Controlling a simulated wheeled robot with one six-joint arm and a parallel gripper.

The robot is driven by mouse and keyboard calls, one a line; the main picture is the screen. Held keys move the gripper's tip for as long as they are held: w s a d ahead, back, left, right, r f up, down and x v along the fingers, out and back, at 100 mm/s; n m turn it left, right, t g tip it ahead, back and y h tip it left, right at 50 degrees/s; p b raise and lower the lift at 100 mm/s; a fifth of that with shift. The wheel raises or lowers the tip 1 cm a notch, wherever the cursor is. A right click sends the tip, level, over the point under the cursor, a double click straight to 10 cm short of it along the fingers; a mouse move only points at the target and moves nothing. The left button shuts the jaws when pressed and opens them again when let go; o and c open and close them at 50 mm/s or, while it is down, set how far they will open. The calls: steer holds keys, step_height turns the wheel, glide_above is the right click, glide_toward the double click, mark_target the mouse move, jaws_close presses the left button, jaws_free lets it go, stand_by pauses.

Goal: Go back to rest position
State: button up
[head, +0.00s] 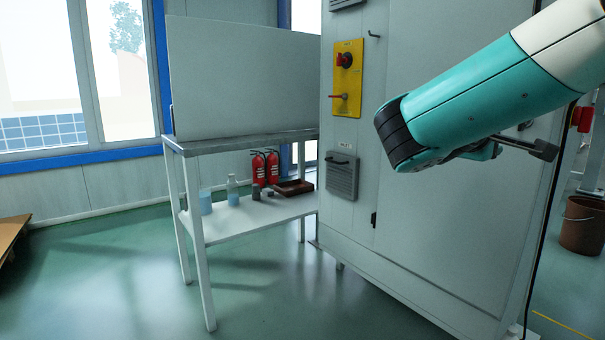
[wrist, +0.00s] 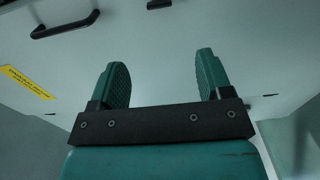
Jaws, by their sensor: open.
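My gripper (wrist: 162,85) shows in the wrist view with its two green fingers apart and nothing between them. A pale cabinet surface with a black handle (wrist: 65,24) and a yellow label (wrist: 27,82) lies beyond the fingers. In the head view my teal arm reaches in from the upper right, in front of the grey cabinet (head: 420,230). The fingers cannot be made out clearly there. The yellow panel (head: 347,78) on the cabinet carries a red knob (head: 345,60) and a red lever (head: 339,97), left of my arm.
A metal table (head: 203,240) stands left of the cabinet, with bottles (head: 232,190) and a brown tray (head: 293,187) on its lower shelf. Red fire extinguishers (head: 265,168) are behind it. A brown bucket (head: 583,225) is at the far right.

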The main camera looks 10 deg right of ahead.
steer(key=s+a+f+y, duration=0.3)
steer(key=a+f+y, duration=1)
steer(key=a+f, duration=0.3)
steer(key=s+a+f+n+g+y, duration=0.1)
steer(key=s+a+f+g+y, duration=0.2)
steer(key=s+a, duration=0.45)
steer(key=s+a+f+n+g+y, duration=0.1)
steer(key=s+a+g+y, duration=0.25)
steer(key=s+a, duration=0.4)
steer(key=s+r+y+p, duration=0.1)
steer(key=s+r+p, duration=0.2)
steer(key=r+p, duration=3.3)
steer(key=shift+s+r+p, duration=0.2)
steer(key=shift+r+p, duration=0.2)
steer(key=shift+r, duration=0.05)
steer(key=shift+d, duration=0.1)
